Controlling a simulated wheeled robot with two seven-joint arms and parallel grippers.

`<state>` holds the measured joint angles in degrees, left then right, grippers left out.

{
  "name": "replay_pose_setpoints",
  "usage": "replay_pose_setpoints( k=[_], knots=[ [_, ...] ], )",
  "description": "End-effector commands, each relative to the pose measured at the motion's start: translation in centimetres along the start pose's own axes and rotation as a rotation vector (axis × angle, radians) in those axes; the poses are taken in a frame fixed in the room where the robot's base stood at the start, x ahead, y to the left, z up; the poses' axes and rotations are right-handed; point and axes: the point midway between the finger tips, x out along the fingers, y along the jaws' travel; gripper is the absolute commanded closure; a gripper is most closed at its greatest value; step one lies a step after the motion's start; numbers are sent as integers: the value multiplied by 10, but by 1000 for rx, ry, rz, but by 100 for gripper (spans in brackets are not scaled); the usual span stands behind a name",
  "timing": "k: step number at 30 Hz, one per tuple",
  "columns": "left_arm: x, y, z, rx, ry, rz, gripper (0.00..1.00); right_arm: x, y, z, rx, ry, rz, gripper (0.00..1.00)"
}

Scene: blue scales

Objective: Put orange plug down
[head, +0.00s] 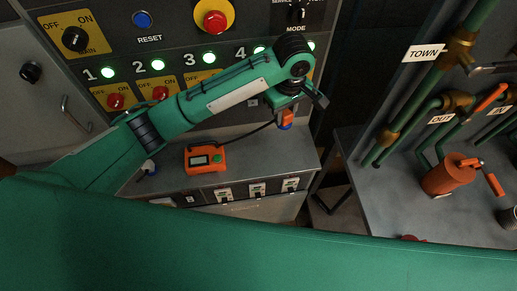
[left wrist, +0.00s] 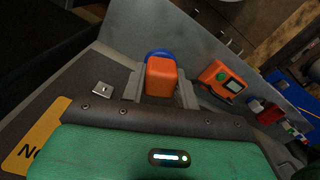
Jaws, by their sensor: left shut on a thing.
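The orange plug (head: 286,116) hangs below my left gripper (head: 300,98), over the right part of the grey desk top (head: 255,152). In the left wrist view the orange plug (left wrist: 162,77) sits between the two grey fingers of my left gripper (left wrist: 161,90), which is shut on it. A blue part shows just behind the plug. A dark cable runs from the plug side toward an orange meter (head: 205,158) lying on the desk, also seen in the left wrist view (left wrist: 222,82). Whether the plug touches the desk is unclear. My right gripper is not in view.
A control panel (head: 180,67) with lit buttons, red knobs and dials rises behind the desk. Three sockets (head: 257,189) are on the desk's front. Green pipes and an orange valve body (head: 448,176) stand at right. Bare desk top lies between meter and plug.

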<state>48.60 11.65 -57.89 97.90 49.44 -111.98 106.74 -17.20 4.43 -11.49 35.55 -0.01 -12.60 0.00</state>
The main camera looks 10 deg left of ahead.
Motion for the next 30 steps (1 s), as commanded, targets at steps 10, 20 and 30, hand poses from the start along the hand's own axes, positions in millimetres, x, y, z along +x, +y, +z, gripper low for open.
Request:
replay_pose_setpoints(
  k=[10,20,30],
  knots=[
    [82,-1,0,-1,0,-4,100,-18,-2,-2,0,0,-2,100],
    [151,0,1,0,0,-1,100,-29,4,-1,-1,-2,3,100],
    [189,0,1,1,0,-1,100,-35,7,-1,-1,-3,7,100]
  ],
)
